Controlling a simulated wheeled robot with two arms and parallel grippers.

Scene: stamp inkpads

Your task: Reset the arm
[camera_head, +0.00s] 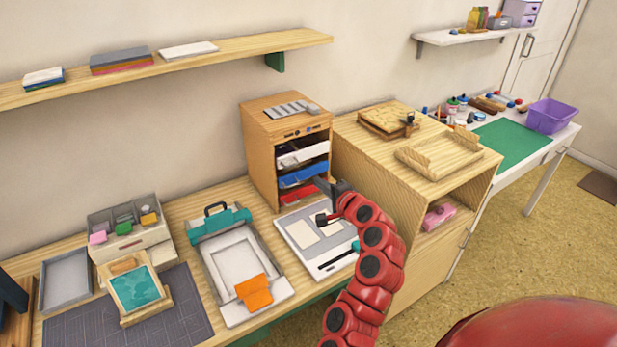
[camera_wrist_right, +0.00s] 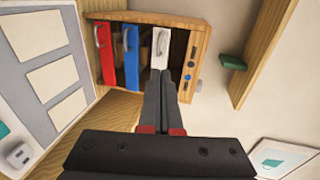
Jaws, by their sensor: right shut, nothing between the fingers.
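My right gripper (camera_head: 322,184) is at the front of the wooden drawer cabinet (camera_head: 259,150), on the end of my red arm. In the right wrist view its two dark fingers (camera_wrist_right: 163,78) are together with nothing between them. They point at the cabinet, with the tips over the lower end of the white drawer (camera_wrist_right: 160,48). I cannot tell whether they touch it. The blue drawer (camera_wrist_right: 131,57) and red drawer (camera_wrist_right: 105,53) are beside it. In the head view the gripper partly overlaps the red drawer. My left gripper is not in view.
A white board with pale cards (camera_head: 301,234) lies below my right gripper. A wooden shelf unit (camera_head: 372,152) stands close on the right. A grey press with an orange piece (camera_head: 215,262) is left of the board. A wall shelf (camera_head: 235,48) runs above.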

